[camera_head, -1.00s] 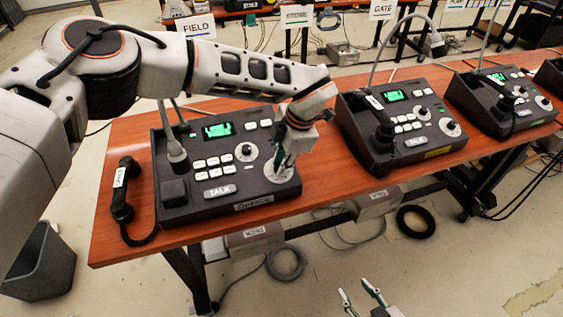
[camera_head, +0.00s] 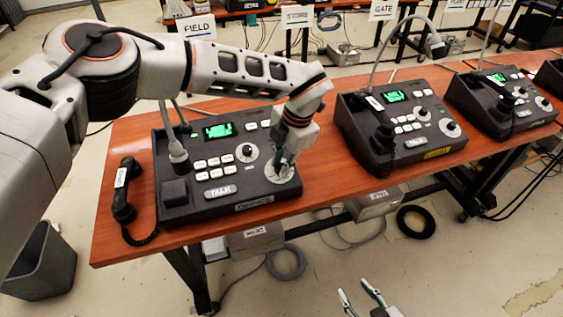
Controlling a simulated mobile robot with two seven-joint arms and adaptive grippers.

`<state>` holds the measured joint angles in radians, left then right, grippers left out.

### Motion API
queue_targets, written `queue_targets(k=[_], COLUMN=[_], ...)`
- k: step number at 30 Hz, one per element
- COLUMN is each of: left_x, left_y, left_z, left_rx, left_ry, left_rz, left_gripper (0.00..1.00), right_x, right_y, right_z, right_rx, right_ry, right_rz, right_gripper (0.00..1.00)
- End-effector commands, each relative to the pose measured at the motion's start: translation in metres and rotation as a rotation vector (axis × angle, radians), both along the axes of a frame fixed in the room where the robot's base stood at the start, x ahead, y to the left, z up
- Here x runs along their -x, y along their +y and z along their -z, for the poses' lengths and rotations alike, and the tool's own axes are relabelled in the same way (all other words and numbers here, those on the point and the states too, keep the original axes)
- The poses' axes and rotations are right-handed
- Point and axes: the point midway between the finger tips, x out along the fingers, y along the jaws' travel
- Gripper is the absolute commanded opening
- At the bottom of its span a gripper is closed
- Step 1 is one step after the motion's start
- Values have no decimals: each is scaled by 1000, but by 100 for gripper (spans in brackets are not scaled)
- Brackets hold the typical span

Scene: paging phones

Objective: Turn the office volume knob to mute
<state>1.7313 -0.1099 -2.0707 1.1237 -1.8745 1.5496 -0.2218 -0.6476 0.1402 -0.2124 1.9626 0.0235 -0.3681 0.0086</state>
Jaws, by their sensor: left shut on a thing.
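The nearest-left paging phone (camera_head: 200,205) stands on the wooden table, with a lit green screen, white buttons, a TALK button and a front label too blurred to read surely. My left gripper (camera_head: 283,168) points down at the round pale dial plate (camera_head: 272,177) at its right. It is shut on the knob there, which the fingers mostly hide, so its pointer setting cannot be read. A smaller black knob on a pale dial (camera_head: 246,153) sits left of the gripper, untouched. My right gripper (camera_head: 358,296) is open and empty at the bottom, below the table.
A black handset (camera_head: 123,190) lies left of the phone, with a coiled cord. Two more similar phones (camera_head: 400,125) (camera_head: 500,100) stand to the right, with another at the edge. Bare table (camera_head: 325,185) lies between the first two. A bin (camera_head: 42,262) stands at lower left.

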Motion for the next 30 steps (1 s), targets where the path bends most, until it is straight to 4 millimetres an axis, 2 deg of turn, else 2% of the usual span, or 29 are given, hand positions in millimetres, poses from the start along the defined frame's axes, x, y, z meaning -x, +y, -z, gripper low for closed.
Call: queue_targets(k=[2,3,4,5,17,20,30], left_x=[-1,-1,-1,-1,0,1,10], left_y=[0,0,0,0,-1,-3,-16], left_z=[-1,-1,-1,-1,-5,-16,-82], left_rx=[0,0,0,0,0,0,0], left_ry=[-2,-2,-2,-2,-1,-3,-4], left_rz=[-2,-1,-1,-1,0,1,0], left_gripper=[0,26,34,35,35,35,35], right_x=[0,0,0,0,0,0,0], right_y=[0,0,0,0,-1,-1,0], right_z=[0,0,0,0,0,-1,-1], right_rx=[0,0,0,0,2,1,0], right_ry=[0,0,0,0,0,0,-1], right_rz=[0,0,0,0,1,0,1], right_gripper=[40,40,40,40,40,40,40])
